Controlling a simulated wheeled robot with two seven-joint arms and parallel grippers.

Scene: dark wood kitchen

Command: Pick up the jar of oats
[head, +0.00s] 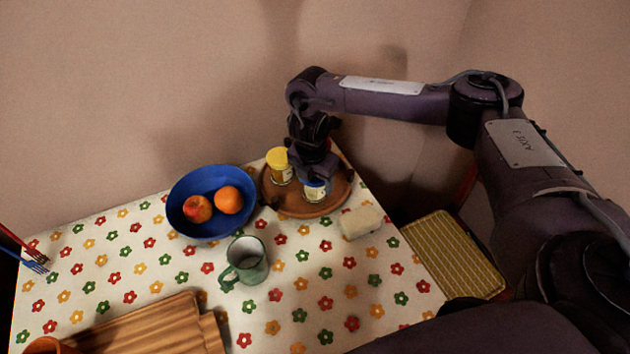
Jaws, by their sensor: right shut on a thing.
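Two small jars stand on a round brown wooden tray (290,210) at the back right of the table. One is a jar with a yellow lid (279,158). The other is a jar with a blue lid and a pale label (315,194). The labels are too small to read, so I cannot tell which holds oats. My right gripper (315,180) reaches down from above and is shut on the blue-lidded jar, hiding part of its top. I cannot tell whether that jar is touching the tray. My left gripper is not in view.
A blue bowl (183,223) with a peach (198,209) and an orange (229,200) stands left of the tray. A green mug (247,264), a pale block (361,222) and a wooden board (150,328) lie nearer. The flowered tablecloth (330,285) is clear at front right.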

